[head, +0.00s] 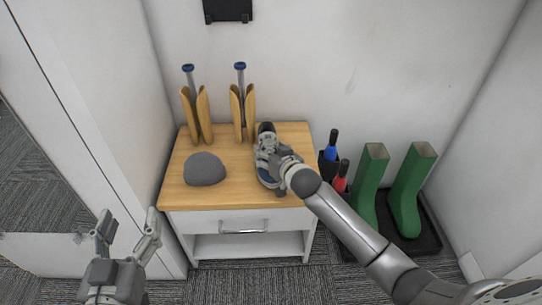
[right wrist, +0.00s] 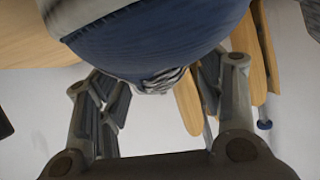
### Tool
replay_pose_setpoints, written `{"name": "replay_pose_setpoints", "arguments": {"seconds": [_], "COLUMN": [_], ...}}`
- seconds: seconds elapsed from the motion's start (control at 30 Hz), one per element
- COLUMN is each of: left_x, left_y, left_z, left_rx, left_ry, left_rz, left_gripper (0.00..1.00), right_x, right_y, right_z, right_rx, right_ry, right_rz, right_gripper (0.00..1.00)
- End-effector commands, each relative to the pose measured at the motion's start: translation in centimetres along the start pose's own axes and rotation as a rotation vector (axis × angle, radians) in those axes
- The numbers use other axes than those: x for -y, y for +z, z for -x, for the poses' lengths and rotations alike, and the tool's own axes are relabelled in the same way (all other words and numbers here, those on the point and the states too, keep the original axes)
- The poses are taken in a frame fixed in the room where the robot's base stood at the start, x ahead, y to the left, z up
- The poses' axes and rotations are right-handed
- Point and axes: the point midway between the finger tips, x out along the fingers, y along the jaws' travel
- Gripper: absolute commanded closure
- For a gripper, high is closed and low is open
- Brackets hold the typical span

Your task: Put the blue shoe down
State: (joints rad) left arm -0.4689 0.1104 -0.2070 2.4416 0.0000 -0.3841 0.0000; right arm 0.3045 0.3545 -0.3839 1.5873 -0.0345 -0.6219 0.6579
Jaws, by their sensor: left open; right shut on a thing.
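The blue shoe (head: 265,179) is over the right part of the wooden top of a small white cabinet (head: 240,131). My right gripper (head: 268,150) is shut on it from above and hides much of it. In the right wrist view the blue shoe (right wrist: 150,38), with a pale edge, fills the top between the fingers of the right gripper (right wrist: 160,85). I cannot tell whether the shoe touches the cabinet top. My left gripper (head: 127,226) is open and empty, low in front of the cabinet's left side.
A grey dome-shaped thing (head: 205,170) sits on the top's left. Two wooden shoe trees (head: 196,110) (head: 243,110) with blue knobs stand at the back. Right of the cabinet are blue (head: 331,150) and red (head: 341,182) handled things and green boots (head: 369,187) on a black tray (head: 431,236).

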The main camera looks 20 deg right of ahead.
Motion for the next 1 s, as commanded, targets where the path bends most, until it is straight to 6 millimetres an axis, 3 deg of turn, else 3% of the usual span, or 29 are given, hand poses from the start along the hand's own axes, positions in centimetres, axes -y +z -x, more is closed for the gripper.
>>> {"name": "replay_pose_setpoints", "arguments": {"seconds": [0.43,0.47,0.6,1.0], "left_x": [-0.09,-0.1,-0.1,-0.11], "left_y": [-0.69,-0.76,-0.76,-0.79], "left_z": [-0.06,-0.07,-0.07,-0.07], "left_rx": [-0.037,-0.04,-0.04,-0.037], "left_ry": [0.002,0.002,0.002,0.002], "left_rz": [0.001,0.001,0.001,0.001], "left_gripper": [0.34,0.34,0.34,0.34], "right_x": [-0.05,-0.09,-0.08,-0.04], "right_y": [0.28,0.43,0.39,0.16], "right_z": [-0.13,-0.15,-0.14,-0.06], "right_rx": [-0.001,0.001,0.001,0.0], "right_ry": [0.0,0.0,0.0,0.0], "right_rz": [0.0,0.0,0.0,0.001], "right_gripper": [0.74,0.37,0.19,0.16]}}
